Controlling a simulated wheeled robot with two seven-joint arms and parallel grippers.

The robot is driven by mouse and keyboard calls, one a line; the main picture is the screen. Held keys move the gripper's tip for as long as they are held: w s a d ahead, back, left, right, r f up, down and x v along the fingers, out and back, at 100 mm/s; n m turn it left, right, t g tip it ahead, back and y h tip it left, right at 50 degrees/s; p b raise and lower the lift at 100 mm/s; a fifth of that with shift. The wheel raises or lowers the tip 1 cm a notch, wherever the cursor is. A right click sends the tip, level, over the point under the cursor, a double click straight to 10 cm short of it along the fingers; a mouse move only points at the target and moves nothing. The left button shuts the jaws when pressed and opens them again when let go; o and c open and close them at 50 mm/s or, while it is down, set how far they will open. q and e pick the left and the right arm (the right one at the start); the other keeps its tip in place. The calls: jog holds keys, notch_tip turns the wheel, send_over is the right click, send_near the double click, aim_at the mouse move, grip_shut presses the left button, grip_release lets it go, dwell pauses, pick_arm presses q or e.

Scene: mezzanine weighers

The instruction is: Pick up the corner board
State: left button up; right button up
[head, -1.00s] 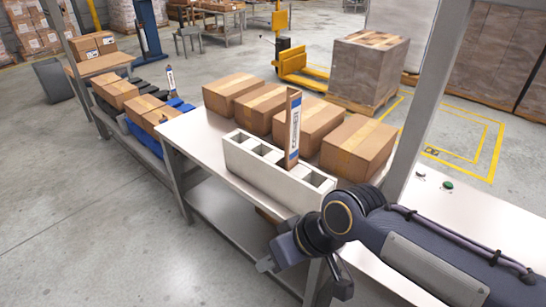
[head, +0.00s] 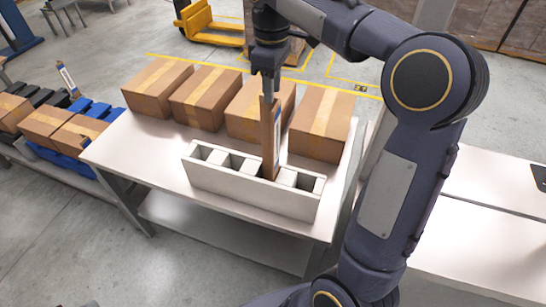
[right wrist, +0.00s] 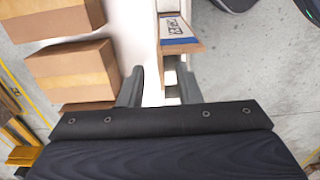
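The corner board (head: 272,145) is a tall, narrow brown board with a white and blue label. It stands upright in one slot of a white divided holder (head: 230,181) on the metal table. My right gripper (head: 270,95) points down at the board's top end. In the right wrist view the two fingers (right wrist: 160,85) are apart with nothing held between them. The labelled board (right wrist: 181,35) shows there just beyond the fingertips, nearer the right finger. Whether a finger touches it I cannot tell. My left gripper is not in view.
Several brown cartons (head: 206,97) stand in a row behind the holder on the table (head: 130,150). At left, a similar labelled board (head: 68,79) stands among cartons and blue and black pieces. A yellow pallet truck (head: 210,28) is on the floor behind.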

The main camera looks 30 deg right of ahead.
notch_tip(320, 180, down, 5)
jog(key=shift+w+a+f, duration=0.1)
jog(key=shift+a+f, duration=0.05)
jog(key=shift+f, duration=0.05)
grip_shut()
dwell(0.3)
